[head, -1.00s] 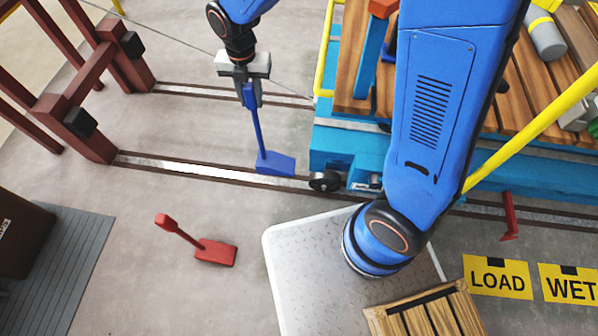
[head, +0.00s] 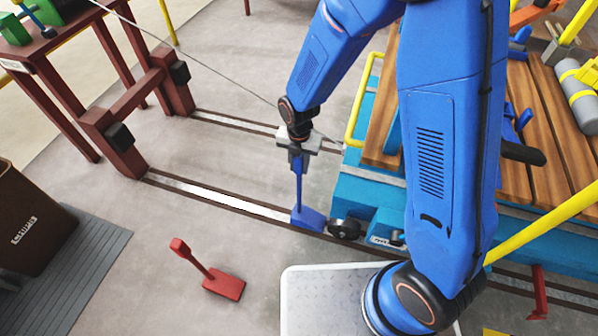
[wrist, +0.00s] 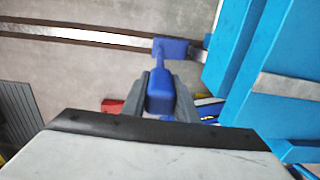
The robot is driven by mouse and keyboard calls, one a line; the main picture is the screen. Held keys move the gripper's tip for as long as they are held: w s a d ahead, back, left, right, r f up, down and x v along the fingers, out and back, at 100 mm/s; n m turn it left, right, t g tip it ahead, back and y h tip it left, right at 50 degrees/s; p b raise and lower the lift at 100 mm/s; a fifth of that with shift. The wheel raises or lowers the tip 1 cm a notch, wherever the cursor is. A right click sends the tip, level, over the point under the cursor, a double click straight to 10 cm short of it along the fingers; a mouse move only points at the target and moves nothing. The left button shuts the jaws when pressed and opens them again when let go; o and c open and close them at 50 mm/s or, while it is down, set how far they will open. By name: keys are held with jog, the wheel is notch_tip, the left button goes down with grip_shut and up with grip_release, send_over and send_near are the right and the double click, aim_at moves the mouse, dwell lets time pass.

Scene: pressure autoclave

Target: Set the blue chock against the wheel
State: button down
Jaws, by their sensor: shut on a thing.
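The blue chock (head: 308,217) is a wedge with an upright handle, down at the near rail (head: 225,202). My gripper (head: 298,158) is shut on the top of its handle, which also shows between the fingers in the wrist view (wrist: 160,92). The dark wheel (head: 343,229) of the blue cart (head: 365,190) is just right of the chock. The two look very close in the head view; I cannot tell if they touch.
A red chock (head: 224,285) with a tilted handle lies on open floor at the front. A dark red buffer frame (head: 125,150) stands at the left end of the rails. A yellow rail (head: 362,100) edges the cart. A pale platform (head: 325,295) is at the front.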

jog(key=shift+f, duration=2.05)
jog(key=c, duration=1.4)
grip_release()
notch_tip(320, 180, up, 12)
jog(key=shift+r, duration=0.1)
